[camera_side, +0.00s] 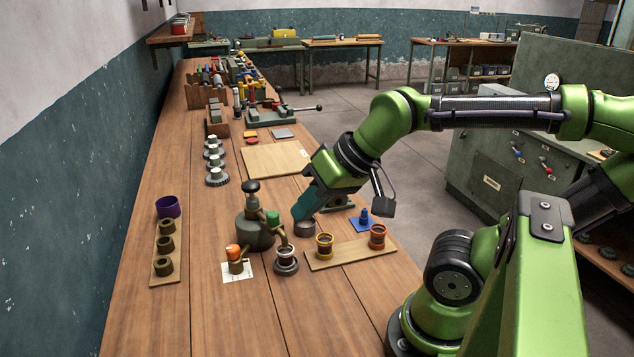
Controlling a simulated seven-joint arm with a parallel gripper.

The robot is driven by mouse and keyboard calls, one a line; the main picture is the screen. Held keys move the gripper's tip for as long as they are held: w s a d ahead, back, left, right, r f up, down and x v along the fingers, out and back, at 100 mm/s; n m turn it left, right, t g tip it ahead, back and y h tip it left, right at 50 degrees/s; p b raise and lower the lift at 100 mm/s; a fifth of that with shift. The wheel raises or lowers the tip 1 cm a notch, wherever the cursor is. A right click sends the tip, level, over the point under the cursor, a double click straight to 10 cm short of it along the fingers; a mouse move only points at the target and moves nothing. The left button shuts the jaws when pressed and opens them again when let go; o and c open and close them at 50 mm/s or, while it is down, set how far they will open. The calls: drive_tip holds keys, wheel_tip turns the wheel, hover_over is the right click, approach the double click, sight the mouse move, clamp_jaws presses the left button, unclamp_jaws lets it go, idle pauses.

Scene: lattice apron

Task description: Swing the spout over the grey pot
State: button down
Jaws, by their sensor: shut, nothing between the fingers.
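A dark olive vessel (257,232) with a black knob on top stands mid-table. A green-capped joint (272,217) sits on its right side. A thin spout (282,236) runs from there down toward a grey pot (287,259) on a dark round base; I cannot tell whether its tip is directly over the pot. A yellow pot (325,245) and an orange pot (377,236) stand on a board to the right. My gripper (298,217) is shut and empty, its teal fingers pointing down, right of the green cap, above a low grey ring (305,229).
An orange-capped fitting (235,259) stands on a white card at front left. A purple cup (168,207) and several dark rings are on a board (165,275) at left. A blue piece (364,218) lies behind the pots. The front table is clear.

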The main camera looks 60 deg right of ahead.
drive_tip(key=c, duration=1.7)
unclamp_jaws()
drive_tip(key=o, duration=0.5)
drive_tip(key=shift+w+d+f+g, duration=0.2)
drive_tip(key=shift+w+d+f, duration=0.05)
drive_tip(key=shift+w, duration=0.2)
drive_tip(key=shift+w+d+f+g, duration=0.2)
drive_tip(key=shift+w, duration=0.25)
drive_tip(key=o, duration=0.4)
drive_tip(key=w+d+r+n+g+h, duration=0.1)
drive_tip(key=w+d+g, duration=0.1)
drive_tip(key=w+d, duration=0.2)
drive_tip(key=w, duration=0.3)
drive_tip(key=shift+d+r+g, duration=0.15)
drive_tip(key=shift+d+g, duration=0.1)
drive_tip(key=shift+g, duration=0.05)
wheel_tip(320, 180, up, 2)
drive_tip(key=n+g+h, duration=0.1)
drive_tip(key=n+g, duration=0.3)
drive_tip(key=n, duration=0.4)
hover_over(273, 213)
wheel_tip(273, 213, down, 16)
drive_tip(key=shift+r, duration=0.2)
drive_tip(key=shift+c, duration=0.2)
clamp_jaws()
